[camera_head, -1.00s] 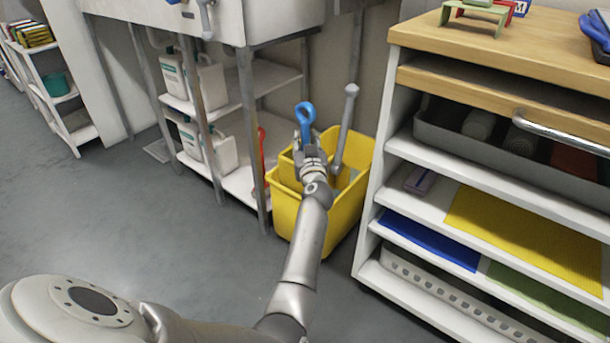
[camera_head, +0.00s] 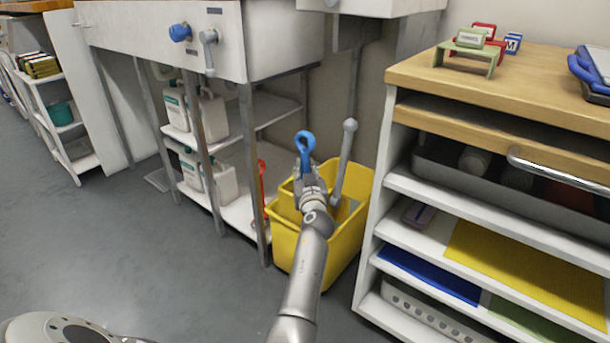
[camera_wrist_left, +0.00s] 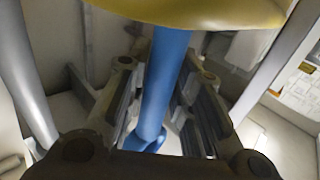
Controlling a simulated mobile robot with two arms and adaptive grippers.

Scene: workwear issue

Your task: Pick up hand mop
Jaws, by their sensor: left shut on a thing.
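The hand mop shows as a blue handle with a loop at its top (camera_head: 305,143) in the head view. It stands up over a yellow bucket (camera_head: 347,238). My left gripper (camera_head: 308,177) is shut on the handle just below the loop, above the bucket's opening. In the left wrist view, the blue handle (camera_wrist_left: 168,75) runs between the two fingers (camera_wrist_left: 160,100). A yellow surface (camera_wrist_left: 200,12) crosses the top of that view; I cannot tell whether it is mop or bucket. The mop's lower end is hidden in the head view. My right gripper is not in view.
A white shelf unit (camera_head: 372,205) stands close right of the bucket. A metal rack with white jugs (camera_head: 208,182) is at left under a sink. Grey floor (camera_head: 190,265) is clear in front.

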